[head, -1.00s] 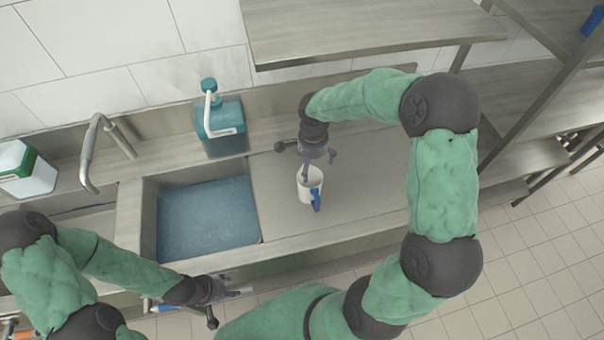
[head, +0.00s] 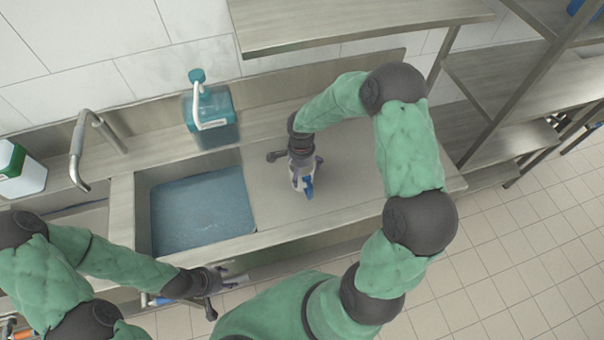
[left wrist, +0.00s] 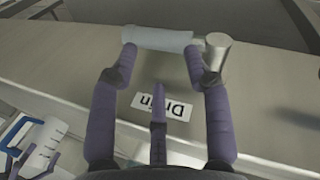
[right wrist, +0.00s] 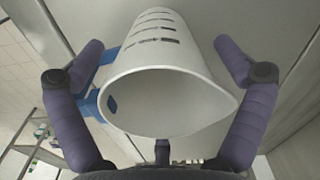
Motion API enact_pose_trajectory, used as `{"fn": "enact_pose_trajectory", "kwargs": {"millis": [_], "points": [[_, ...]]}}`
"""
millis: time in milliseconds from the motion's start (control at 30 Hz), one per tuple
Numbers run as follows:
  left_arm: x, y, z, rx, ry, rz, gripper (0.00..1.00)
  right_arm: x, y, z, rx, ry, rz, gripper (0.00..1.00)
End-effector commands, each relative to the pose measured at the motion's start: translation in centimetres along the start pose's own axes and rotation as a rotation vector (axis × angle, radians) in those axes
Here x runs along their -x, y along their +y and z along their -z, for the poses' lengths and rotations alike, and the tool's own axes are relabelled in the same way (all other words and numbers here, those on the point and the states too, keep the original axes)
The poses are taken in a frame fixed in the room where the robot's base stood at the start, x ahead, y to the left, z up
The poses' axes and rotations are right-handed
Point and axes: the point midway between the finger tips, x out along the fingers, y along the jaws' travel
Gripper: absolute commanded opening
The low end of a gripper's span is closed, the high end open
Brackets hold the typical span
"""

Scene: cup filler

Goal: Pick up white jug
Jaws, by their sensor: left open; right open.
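In the head view the jug (head: 298,184) stands on the steel counter beside the sink, mostly hidden by my right gripper (head: 304,172). My right gripper (right wrist: 162,65) is open, with its fingers on either side of the jug and gaps showing. My left gripper (head: 222,283) is open below the counter's front edge. In the left wrist view my left gripper (left wrist: 160,62) has a pale cylinder between or behind its fingertips.
A sink (head: 203,215) with a blue bottom lies left of the jug. A teal pump bottle (head: 210,120) stands behind it. A faucet (head: 78,150) is at the left. A shelf (head: 350,22) overhangs the back. A "Drain" label (left wrist: 163,102) shows in the left wrist view.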

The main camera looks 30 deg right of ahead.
Motion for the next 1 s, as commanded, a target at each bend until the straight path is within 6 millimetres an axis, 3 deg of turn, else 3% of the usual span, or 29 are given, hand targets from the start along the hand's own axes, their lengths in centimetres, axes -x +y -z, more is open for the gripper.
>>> {"fn": "enact_pose_trajectory", "kwargs": {"millis": [233, 400, 433, 767, 1000], "points": [[0.0, 0.0, 0.0, 0.0, 0.0, 0.0, 0.49, -0.2, 0.0, 0.0, -0.001, 0.0, 0.0, 1.0], [0.0, 0.0, 0.0, 0.0, 0.0, 0.0, 0.49, -0.2, 0.0, 0.0, -0.001, 0.0, 0.0, 0.52], [0.0, 0.0, 0.0, 0.0, 0.0, 0.0, 0.49, -0.2, 0.0, 0.0, -0.001, 0.0, 0.0, 0.47], [0.0, 0.0, 0.0, 0.0, 0.0, 0.0, 0.49, -0.1, 0.0, 0.0, -0.001, 0.0, 0.0, 0.46], [-0.1, 0.0, 0.0, 0.0, 0.0, 0.0, 0.49, 1.6, 0.0, 0.0, -0.002, 0.001, 0.002, 0.46]]}}
